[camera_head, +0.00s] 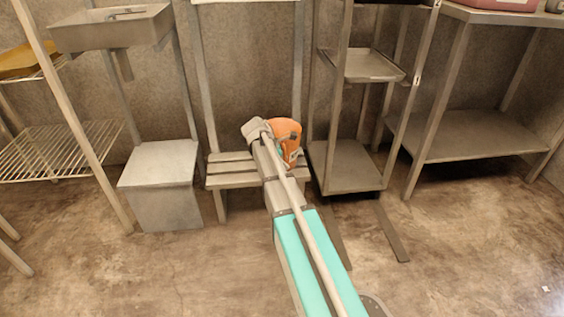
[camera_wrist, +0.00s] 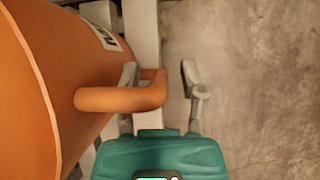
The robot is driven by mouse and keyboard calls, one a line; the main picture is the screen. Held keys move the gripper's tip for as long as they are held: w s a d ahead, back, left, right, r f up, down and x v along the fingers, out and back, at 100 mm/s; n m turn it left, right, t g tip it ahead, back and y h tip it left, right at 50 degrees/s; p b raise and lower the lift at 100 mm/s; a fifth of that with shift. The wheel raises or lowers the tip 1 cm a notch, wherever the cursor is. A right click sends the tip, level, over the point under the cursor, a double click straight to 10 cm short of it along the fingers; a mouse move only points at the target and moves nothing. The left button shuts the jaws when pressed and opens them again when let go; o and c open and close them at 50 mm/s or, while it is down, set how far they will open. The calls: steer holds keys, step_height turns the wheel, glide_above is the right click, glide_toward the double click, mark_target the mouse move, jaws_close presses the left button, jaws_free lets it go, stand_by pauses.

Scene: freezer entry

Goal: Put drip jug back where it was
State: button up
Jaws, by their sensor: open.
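The orange drip jug (camera_head: 288,130) is at the slatted bench (camera_head: 230,167) by the back wall, beyond my arm; it appears to stand on the slats. Its rounded body with a white label (camera_wrist: 40,75) fills the left of the wrist view. Its handle (camera_wrist: 95,99) sticks out to the right. My gripper (camera_wrist: 160,68) is open at the handle, one finger in the handle's loop and the other outside it on the right. I see a gap at the outer finger. My arm hides part of the jug and bench in the head view.
A grey rack with shelves (camera_head: 352,182) stands right of the bench, and a metal table (camera_head: 480,140) farther right. On the left are a box-like grey stand (camera_head: 160,195), a sink (camera_head: 112,30) and a wire shelf (camera_head: 60,150). Open floor lies in front.

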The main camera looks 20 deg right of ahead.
steer(key=shift+r, duration=0.15)
steer(key=p+v, duration=1)
steer(key=v, duration=0.2)
stand_by(0.6)
stand_by(0.6)
steer(key=s+a+f+m+y, duration=0.1)
steer(key=s+a+m, duration=0.3)
steer(key=s, duration=0.4)
steer(key=s+a+f+m+y, duration=0.1)
steer(key=s+a+m+y, duration=0.2)
steer(key=s, duration=0.5)
steer(key=s+a+f+m+y, duration=0.1)
steer(key=s+a+m+y, duration=0.1)
steer(key=s+a+m, duration=0.3)
steer(key=s+m, duration=0.2)
steer(key=shift+s+a+t+y, duration=0.3)
steer(key=shift+s+a+y, duration=0.1)
